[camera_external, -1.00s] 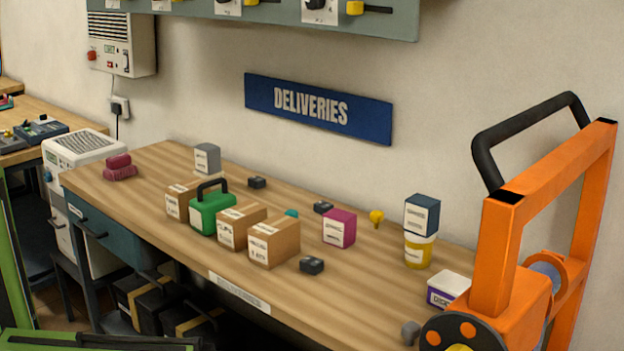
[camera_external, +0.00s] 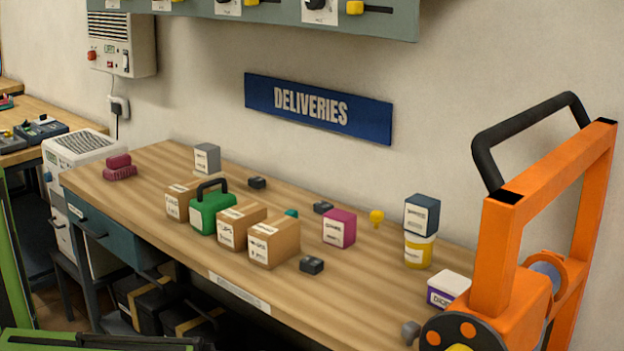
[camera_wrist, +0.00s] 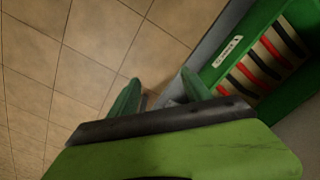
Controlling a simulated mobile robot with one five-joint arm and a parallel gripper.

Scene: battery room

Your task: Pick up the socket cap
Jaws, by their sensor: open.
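I cannot tell for sure which thing is the socket cap. A small teal piece (camera_external: 291,213) shows in the external view on the wooden bench, partly hidden behind a carton. A small yellow knob-like piece (camera_external: 376,217) stands on the bench further right. Several small dark blocks (camera_external: 311,265) lie there too. My gripper (camera_wrist: 160,80) shows in the wrist view with its two green fingers apart and nothing visible between them. It points at a tiled floor, away from the bench top's objects. I cannot make out the gripper in the external view.
The wrist view shows a green rack (camera_wrist: 225,65) with red and black strips at right. The bench's front strip is mostly clear.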

